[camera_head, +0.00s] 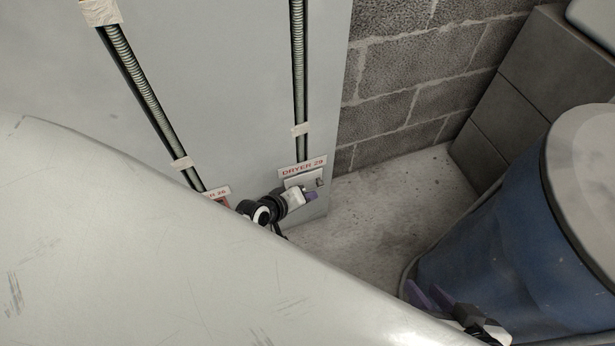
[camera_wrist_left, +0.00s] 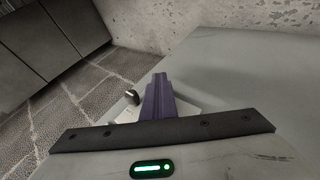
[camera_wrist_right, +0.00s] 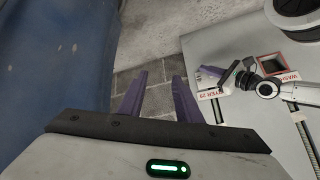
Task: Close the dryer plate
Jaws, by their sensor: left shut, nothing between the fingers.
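The dryer plate (camera_head: 296,184) is a small grey plate under the red-lettered "DRYER 29" label (camera_head: 302,167), low on the pale panel. A small knob shows at its right edge, also in the left wrist view (camera_wrist_left: 132,97). My left gripper (camera_head: 312,196) is shut and empty, with its purple fingertips in front of the plate's lower right; I cannot tell if they touch it. In the left wrist view the fingers (camera_wrist_left: 157,92) hide part of the plate. Whether the plate is fully flush is unclear. My right gripper (camera_wrist_right: 158,92) is open and empty beside the blue barrel.
A blue barrel (camera_head: 500,225) with a grey lid stands at the right. A red-rimmed washer box (camera_wrist_right: 271,66) sits beside the dryer label. Two conduits run along the panel (camera_head: 225,80). Concrete floor (camera_head: 385,210) is clear between panel and barrel. A pale scuffed surface blocks the lower left.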

